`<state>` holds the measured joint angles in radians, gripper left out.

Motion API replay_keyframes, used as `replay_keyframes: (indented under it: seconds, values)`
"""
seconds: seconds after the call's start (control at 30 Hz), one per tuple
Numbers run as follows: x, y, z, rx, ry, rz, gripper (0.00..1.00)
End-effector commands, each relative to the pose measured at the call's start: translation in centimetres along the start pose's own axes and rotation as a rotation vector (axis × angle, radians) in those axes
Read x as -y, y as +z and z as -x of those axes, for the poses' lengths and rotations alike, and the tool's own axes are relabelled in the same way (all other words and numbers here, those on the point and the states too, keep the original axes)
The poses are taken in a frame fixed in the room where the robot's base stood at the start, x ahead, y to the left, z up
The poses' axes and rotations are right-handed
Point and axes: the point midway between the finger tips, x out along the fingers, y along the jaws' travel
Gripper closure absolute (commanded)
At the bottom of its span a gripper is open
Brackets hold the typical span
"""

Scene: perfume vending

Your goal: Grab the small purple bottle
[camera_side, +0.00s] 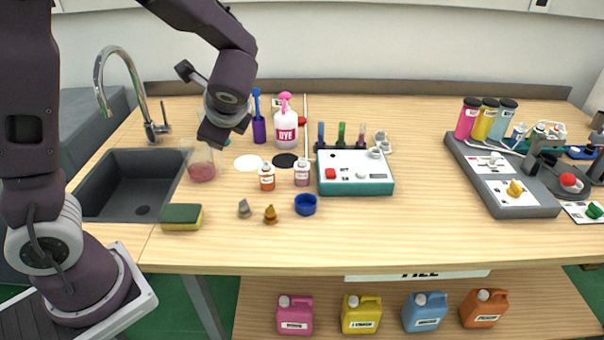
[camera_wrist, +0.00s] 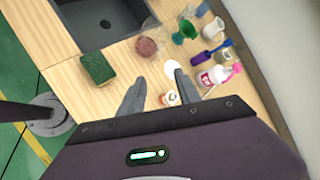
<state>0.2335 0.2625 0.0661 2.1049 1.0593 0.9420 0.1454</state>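A small mauve-purple bottle (camera_side: 302,172) with a white label stands upright on the wooden table in the side view. A similar small orange bottle (camera_side: 267,177) stands just left of it. My gripper (camera_side: 215,132) is above the table, left of and higher than both bottles. In the wrist view my gripper (camera_wrist: 160,76) has its two fingers apart, with nothing held between them. The orange bottle (camera_wrist: 171,98) shows near the right finger there. I cannot make out the purple bottle in the wrist view.
A flask of pink liquid (camera_side: 202,170) stands below my gripper. A sink (camera_side: 130,185) and sponge (camera_side: 181,217) are at left. A teal machine (camera_side: 356,187) is right of the purple bottle; caps lie in front.

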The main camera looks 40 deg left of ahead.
Motion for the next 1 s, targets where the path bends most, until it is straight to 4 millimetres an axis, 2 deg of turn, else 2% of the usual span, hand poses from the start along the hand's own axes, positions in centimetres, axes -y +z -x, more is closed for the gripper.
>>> replay_keyframes:
  seconds: [0.03,0.13,0.23,0.3,0.33,0.4,0.5,0.83,1.0]
  values:
    - [1.4,-2.6,-2.3,0.046,-0.069,-0.177,0.60]
    - [4.1,-8.5,-6.5,0.116,-0.243,-0.539,0.60]
    - [4.8,-14.6,-9.7,0.151,-0.393,-0.839,0.60]
    - [4.7,-17.7,-11.0,0.160,-0.466,-0.978,0.60]
    - [4.6,-18.6,-11.4,0.162,-0.488,-1.018,0.60]
    - [4.3,-19.9,-11.9,0.165,-0.521,-1.079,0.60]
    - [4.6,-20.7,-12.7,0.166,-0.537,-1.106,0.60]
    - [7.6,-21.6,-17.3,0.165,-0.533,-1.101,0.60]
    - [8.1,-21.7,-18.1,0.164,-0.534,-1.103,0.60]
